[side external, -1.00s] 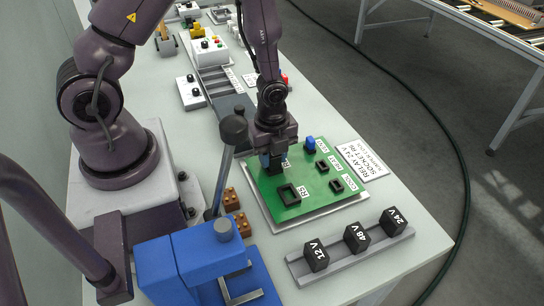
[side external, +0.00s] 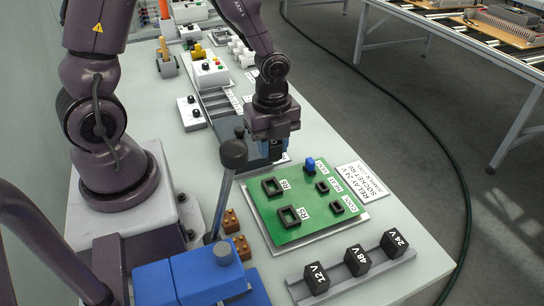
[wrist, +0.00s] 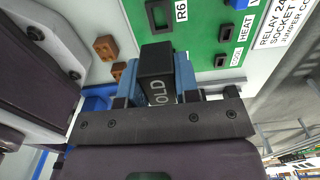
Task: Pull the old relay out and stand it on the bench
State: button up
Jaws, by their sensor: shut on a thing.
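The old relay (wrist: 158,82), a black block marked OLD, is between the blue-sided fingers of my gripper (wrist: 157,78) in the wrist view. In the side view my gripper (side external: 276,152) is shut on it near the far-left edge of the green board (side external: 296,232); the relay is mostly hidden by the fingers there. Two larger sockets, R6 (side external: 271,187) and R5 (side external: 289,217), stand empty on the board. A blue jumper (side external: 310,164) sits at the board's far end, by smaller black sockets. The bench (side external: 405,218) is pale grey-green.
Relays marked 12 V (side external: 316,279), 48 V (side external: 357,261) and 24 V (side external: 394,243) stand on a grey rail at the front. A sign (side external: 361,182) lies right of the board. A blue lever device (side external: 190,275) and brown blocks (side external: 236,234) are left.

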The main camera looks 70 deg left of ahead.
jog(key=shift+r, duration=0.45)
jog(key=shift+r, duration=0.1)
jog(key=shift+r, duration=1.9)
jog(key=w+a+f, duration=0.3)
jog(key=a+f, duration=0.1)
jog(key=a, duration=0.5)
send_over(304, 145)
jog(key=f, duration=0.5)
jog(key=s+f, duration=0.1)
jog(key=f, duration=0.2)
jog(key=shift+d+f, duration=0.15)
jog(key=shift+w+f, duration=0.4)
jog(key=shift+f, duration=0.05)
jog(key=shift+w+f, duration=0.1)
jog(key=shift+f, duration=1.5)
